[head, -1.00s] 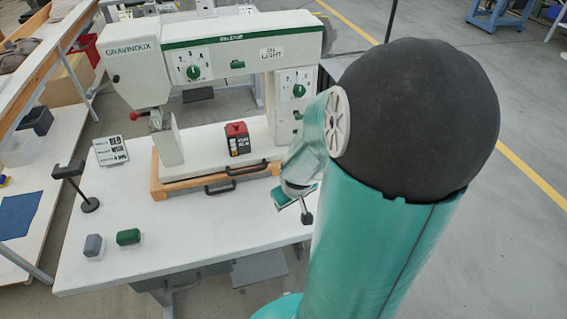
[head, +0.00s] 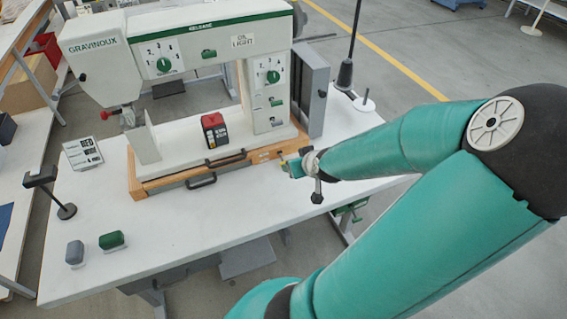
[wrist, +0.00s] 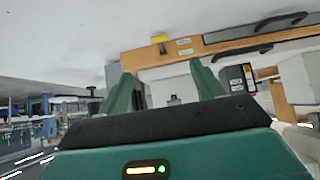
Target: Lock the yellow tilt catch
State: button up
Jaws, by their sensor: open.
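The yellow tilt catch (wrist: 158,38) is a small yellow piece on the wooden base edge of the press, seen upside down in the wrist view. In the head view the catch (head: 283,159) is a tiny yellow spot, partly hidden by my gripper. My gripper (head: 292,165) is at the right end of the wooden front edge. In the wrist view my gripper (wrist: 163,82) is open, with two green fingers apart and nothing between them. The catch shows beyond the gap between the fingertips. I cannot tell whether the catch is tilted or how far off it is.
The wooden base (head: 160,183) has black handles (head: 202,181) left of my gripper. Small white labels (wrist: 184,41) sit beside the catch. A red-and-black box (head: 215,130) stands on the press bed. Green and grey blocks (head: 111,240) lie at the table's front left.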

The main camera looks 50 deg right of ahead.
aim_at(282, 159)
jog(key=shift+x, duration=6.7)
jog(key=shift+s, duration=0.1)
jog(key=c, duration=1)
